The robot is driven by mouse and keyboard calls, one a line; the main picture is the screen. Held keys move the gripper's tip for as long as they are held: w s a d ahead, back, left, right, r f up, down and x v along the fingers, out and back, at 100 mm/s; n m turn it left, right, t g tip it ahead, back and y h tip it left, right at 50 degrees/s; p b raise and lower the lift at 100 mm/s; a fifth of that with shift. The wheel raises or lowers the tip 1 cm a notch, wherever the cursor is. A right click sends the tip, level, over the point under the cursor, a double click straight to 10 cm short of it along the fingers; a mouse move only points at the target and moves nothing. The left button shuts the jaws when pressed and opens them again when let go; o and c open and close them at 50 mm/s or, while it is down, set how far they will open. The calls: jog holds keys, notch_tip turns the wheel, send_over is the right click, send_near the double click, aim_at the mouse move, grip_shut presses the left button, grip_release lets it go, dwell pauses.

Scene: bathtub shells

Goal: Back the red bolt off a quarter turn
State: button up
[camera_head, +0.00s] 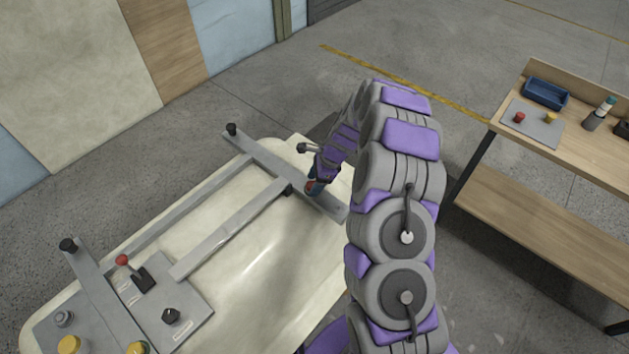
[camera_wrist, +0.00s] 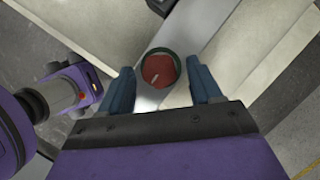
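The red bolt (camera_wrist: 159,71) shows in the wrist view as a round red head with a pale line across its face and a dark green ring around it. It sits on a grey metal bar. My gripper (camera_wrist: 164,82) has its two blue fingers apart, one on each side of the bolt, with gaps between fingers and bolt. In the head view my gripper (camera_head: 313,188) is low over the grey crossbar (camera_head: 262,158) at the far end of the bathtub shell. There the bolt is mostly hidden by my gripper.
The pale shell (camera_head: 270,290) carries a bar frame with black knobs and a panel with a red-topped lever (camera_head: 122,260) and a dial (camera_head: 171,315). A wooden workbench (camera_head: 560,165) with a blue tray (camera_head: 545,93) stands at the right. Grey floor lies between them.

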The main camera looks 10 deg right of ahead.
jog(key=c, duration=1)
jog(key=shift+w+r+n, duration=0.1)
jog(key=shift+r+n, duration=0.05)
jog(key=shift+n, duration=0.15)
jog(key=shift+n+p, duration=0.3)
jog(key=shift+p, duration=0.1)
jog(key=shift+w+n+g+p, duration=0.1)
jog(key=shift+n+g+p, duration=0.55)
jog(key=shift+n, duration=0.55)
jog(key=n, duration=0.2)
jog(key=n+g+p, duration=0.1)
jog(key=n, duration=0.1)
jog(key=shift+w+g+h, duration=0.2)
jog(key=shift+g+h, duration=0.05)
jog(key=shift+h, duration=0.05)
jog(key=n, duration=0.2)
jog(key=n+g+h+p, duration=0.1)
jog(key=n, duration=0.1)
jog(key=n+p, duration=0.1)
jog(key=shift+w+a+n+g, duration=0.1)
jog(key=shift+a+n+g, duration=0.2)
jog(key=shift+n, duration=0.1)
jog(key=shift+a+n+g+h+p, duration=0.15)
jog(key=shift+n+h, duration=0.35)
jog(key=shift+n, duration=0.6)
jog(key=shift+d+n+g+h+p, duration=0.2)
jog(key=shift+n+h, duration=0.3)
jog(key=shift+n, duration=0.6)
